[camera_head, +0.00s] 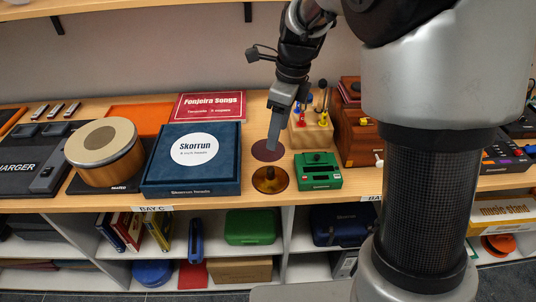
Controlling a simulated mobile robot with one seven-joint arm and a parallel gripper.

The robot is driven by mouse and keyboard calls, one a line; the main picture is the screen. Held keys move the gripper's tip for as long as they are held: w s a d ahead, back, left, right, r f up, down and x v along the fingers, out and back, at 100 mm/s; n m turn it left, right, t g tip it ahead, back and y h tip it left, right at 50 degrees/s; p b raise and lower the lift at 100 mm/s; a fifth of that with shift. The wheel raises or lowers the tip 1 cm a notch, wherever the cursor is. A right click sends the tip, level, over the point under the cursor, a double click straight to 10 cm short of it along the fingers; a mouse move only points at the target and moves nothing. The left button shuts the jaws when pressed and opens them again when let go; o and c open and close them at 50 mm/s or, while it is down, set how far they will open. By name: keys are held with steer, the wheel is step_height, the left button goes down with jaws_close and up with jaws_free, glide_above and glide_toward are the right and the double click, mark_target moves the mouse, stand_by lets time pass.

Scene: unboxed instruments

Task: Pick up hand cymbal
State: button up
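The hand cymbal appears as a round brassy disc (270,180) with a raised middle, lying near the front edge of the wooden shelf top. A flat dark reddish disc (268,150) lies just behind it. My gripper (275,142) points down over the reddish disc, behind and above the cymbal, and appears apart from it. The fingers overlap from this side, so I cannot tell their opening. The gripper hides a small part of the reddish disc.
A blue Skorrun box (190,188) stands close left of the cymbal, with a round drum (104,172) farther left. A green device (318,184) sits close right. Behind it stands a wooden block with coloured handles (312,132). A red songbook (209,106) lies behind.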

steer(key=b, duration=0.1)
glide_above(271, 169)
steer(key=f, duration=1)
steer(key=shift+d, duration=0.2)
steer(key=f, duration=0.5)
steer(key=shift+w+a+f+b, duration=0.1)
steer(key=shift+a+b, duration=0.15)
steer(key=shift+b, duration=0.1)
